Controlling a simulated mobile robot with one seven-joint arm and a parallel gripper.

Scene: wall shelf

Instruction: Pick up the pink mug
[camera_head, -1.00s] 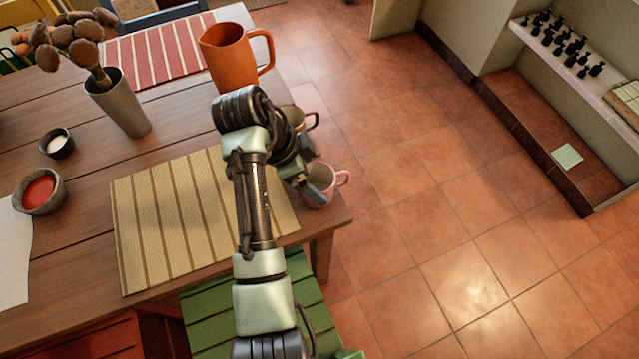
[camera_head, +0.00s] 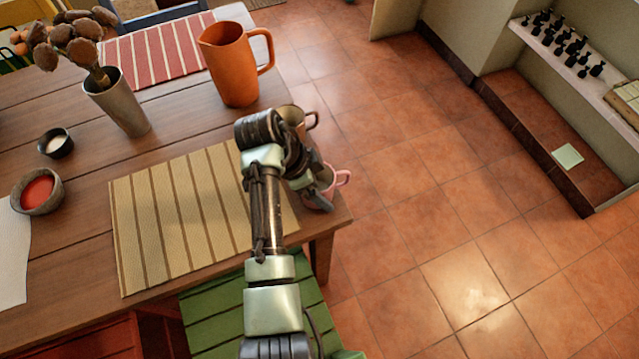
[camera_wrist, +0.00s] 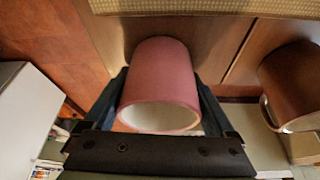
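The pink mug (camera_head: 344,178) stands near the right edge of the wooden table, mostly hidden by my gripper in the head view; its handle shows on the right. In the wrist view, the pink mug (camera_wrist: 160,75) fills the middle, its pale rim toward the bottom of the picture. My gripper (camera_wrist: 161,88) is open, with one dark finger on each side of the mug. Whether the fingers touch it is unclear. My gripper (camera_head: 316,192) covers the mug's left side in the head view.
A brown mug (camera_head: 292,116) stands just behind the pink one; it also shows in the wrist view (camera_wrist: 292,85). An orange pitcher (camera_head: 232,65) is farther back. A striped beige placemat (camera_head: 160,215) lies left of my arm. Right of the table is open tiled floor.

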